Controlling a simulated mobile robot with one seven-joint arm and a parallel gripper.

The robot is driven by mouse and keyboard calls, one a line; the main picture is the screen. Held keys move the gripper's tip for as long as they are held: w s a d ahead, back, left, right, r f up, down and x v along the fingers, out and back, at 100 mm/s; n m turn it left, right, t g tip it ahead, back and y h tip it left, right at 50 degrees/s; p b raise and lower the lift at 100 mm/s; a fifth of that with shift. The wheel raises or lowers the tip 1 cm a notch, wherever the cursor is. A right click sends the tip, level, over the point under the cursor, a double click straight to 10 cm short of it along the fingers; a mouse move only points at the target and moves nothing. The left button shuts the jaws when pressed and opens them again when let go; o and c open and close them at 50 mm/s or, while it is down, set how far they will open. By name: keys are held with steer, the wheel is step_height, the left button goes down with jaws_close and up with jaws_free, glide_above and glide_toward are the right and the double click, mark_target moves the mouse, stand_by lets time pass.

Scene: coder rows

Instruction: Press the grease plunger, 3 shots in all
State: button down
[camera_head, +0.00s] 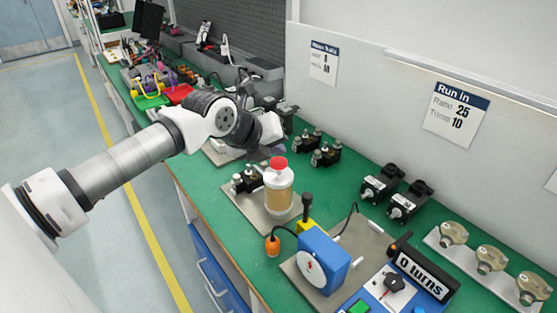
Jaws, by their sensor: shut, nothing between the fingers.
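The grease dispenser (278,196) is a clear jar of amber grease with a pale top, standing upright on a grey plate on the green bench. Its red plunger cap (278,163) sits on top. My gripper (269,153) is shut and empty, pointing down just above and left of the red cap. The fingertips are small and dark here, and I cannot tell whether they touch the cap. A small black gearbox (244,181) with a metal fitting sits left of the jar, by its spout.
A blue box with a white dial (323,261) and a control panel reading "0 turns" (423,273) stand in front. Several black gearboxes (325,153) lie behind to the right. Pale metal parts fill a rack (510,284). A "Run in" card (456,113) hangs on the wall.

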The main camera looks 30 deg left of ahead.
mark_target(276, 164)
steer(key=shift+f, duration=0.15)
steer(key=shift+f+b, duration=0.35)
steer(key=shift+b, duration=0.45)
steer(key=shift+f+b, duration=0.85)
steer(key=shift+b, duration=0.15)
stand_by(0.8)
steer(key=shift+r, duration=0.1)
steer(key=shift+r+p, duration=0.55)
steer(key=shift+r, duration=0.65)
steer(key=shift+r+p, duration=1.1)
steer(key=shift+r, duration=1.4)
stand_by(0.4)
